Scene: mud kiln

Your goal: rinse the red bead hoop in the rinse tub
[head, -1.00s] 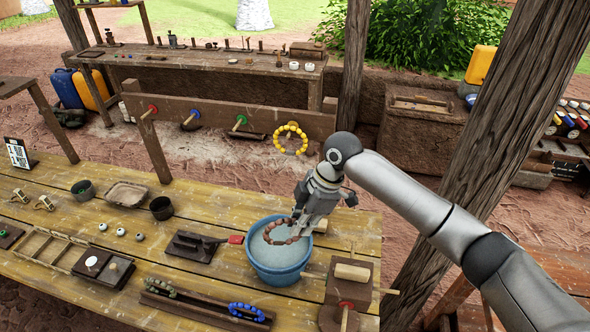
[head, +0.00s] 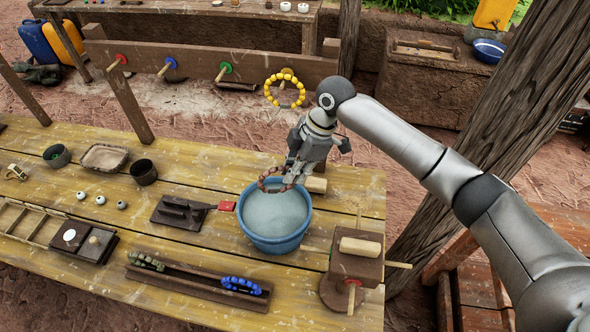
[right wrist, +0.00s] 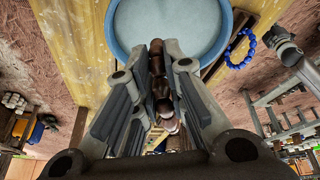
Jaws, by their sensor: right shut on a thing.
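The red-brown bead hoop (head: 263,186) is in my right gripper (head: 292,178), whose fingers are shut on its right side. In the head view the hoop overlaps the far rim of the blue rinse tub (head: 275,244) and seems to be above the water. In the right wrist view dark red-brown beads (right wrist: 157,85) lie between the two fingers, with the tub (right wrist: 222,52) and its pale water beyond the tips. Part of the hoop is hidden by the fingers. My left gripper is not in the head view.
A dark block with a red-tipped handle (head: 226,206) lies left of the tub. A rack with a blue bead hoop (head: 241,285) is in front. A wooden stand with pegs (head: 356,262) is at the right. A yellow hoop (head: 270,96) hangs on the rail behind.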

